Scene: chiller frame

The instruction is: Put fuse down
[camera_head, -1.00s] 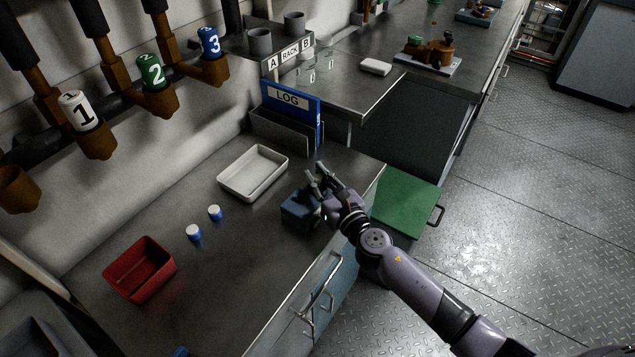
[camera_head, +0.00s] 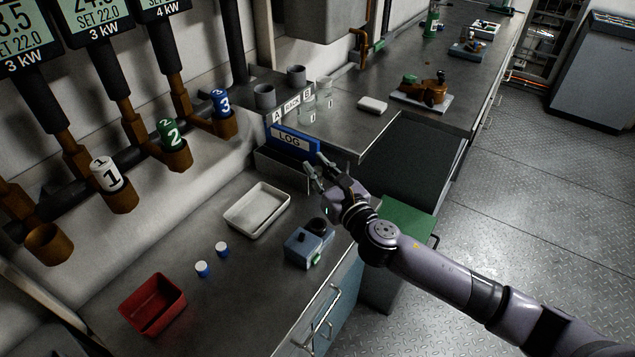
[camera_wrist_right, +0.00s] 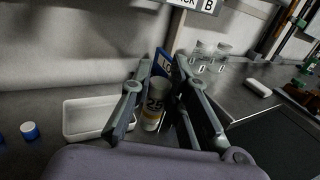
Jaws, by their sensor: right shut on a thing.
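The fuse (camera_wrist_right: 155,105), a white cylinder marked 25 with a yellowish band, is between the fingers of my right gripper (camera_wrist_right: 165,100) in the right wrist view. The gripper is shut on it. In the head view my right gripper (camera_head: 326,172) is in front of the blue LOG binder (camera_head: 291,140), above the bench, beyond the blue-grey box (camera_head: 304,249) with a black round top part. The fuse cannot be made out in the head view. My left gripper is not in view.
A white tray (camera_head: 236,221) lies on the bench left of the box. Two small blue-and-white cylinders (camera_head: 202,269) (camera_head: 221,249) stand near a red bin (camera_head: 152,320). Numbered caps 1 (camera_head: 106,174), 2 (camera_head: 170,135) and 3 (camera_head: 220,103) sit in brown holders along the wall.

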